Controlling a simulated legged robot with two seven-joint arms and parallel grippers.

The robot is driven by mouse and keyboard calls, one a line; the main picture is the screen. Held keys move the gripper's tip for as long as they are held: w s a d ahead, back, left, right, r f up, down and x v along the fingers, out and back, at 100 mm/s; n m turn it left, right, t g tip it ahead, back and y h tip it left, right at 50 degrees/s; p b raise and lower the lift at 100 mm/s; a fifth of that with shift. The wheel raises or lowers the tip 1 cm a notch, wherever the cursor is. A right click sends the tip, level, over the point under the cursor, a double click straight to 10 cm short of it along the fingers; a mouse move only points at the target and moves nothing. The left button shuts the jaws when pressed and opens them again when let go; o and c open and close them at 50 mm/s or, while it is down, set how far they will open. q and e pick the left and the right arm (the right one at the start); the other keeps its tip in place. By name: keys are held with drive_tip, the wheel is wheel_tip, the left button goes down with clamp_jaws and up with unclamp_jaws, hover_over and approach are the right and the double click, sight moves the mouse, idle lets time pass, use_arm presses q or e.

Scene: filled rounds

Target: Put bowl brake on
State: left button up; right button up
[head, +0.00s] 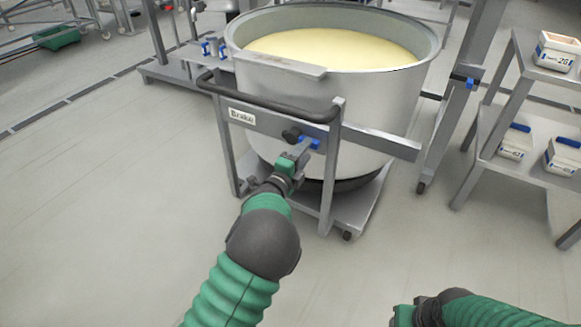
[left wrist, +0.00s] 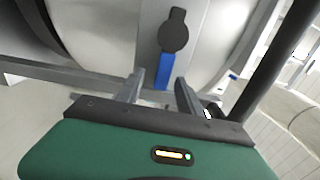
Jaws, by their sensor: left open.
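A large steel bowl (head: 335,108) of pale yellow dough stands on a wheeled frame. The frame carries a black push handle (head: 265,103) and a plate with a "Brake" label (head: 242,117). The brake lever has a round black knob (head: 291,135) and a blue grip (head: 310,143). My left gripper (head: 301,150) is open at the lever. In the left wrist view the blue grip (left wrist: 162,72) shows between the two open fingers, below the black knob (left wrist: 174,35); contact cannot be told. Only the green and black end of my right arm shows at the bottom right; its fingers are hidden.
A metal rack (head: 495,125) with labelled white tubs (head: 563,155) stands at the right. Steel posts stand beside the bowl. A green crate (head: 56,37) is at the back left. The floor (head: 100,200) at the left is clear.

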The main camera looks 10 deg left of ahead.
use_arm(q)
drive_tip(key=p+v, duration=0.3)
drive_tip(key=v, duration=1)
drive_tip(key=shift+s+p, duration=0.3)
drive_tip(key=shift+p, duration=0.1)
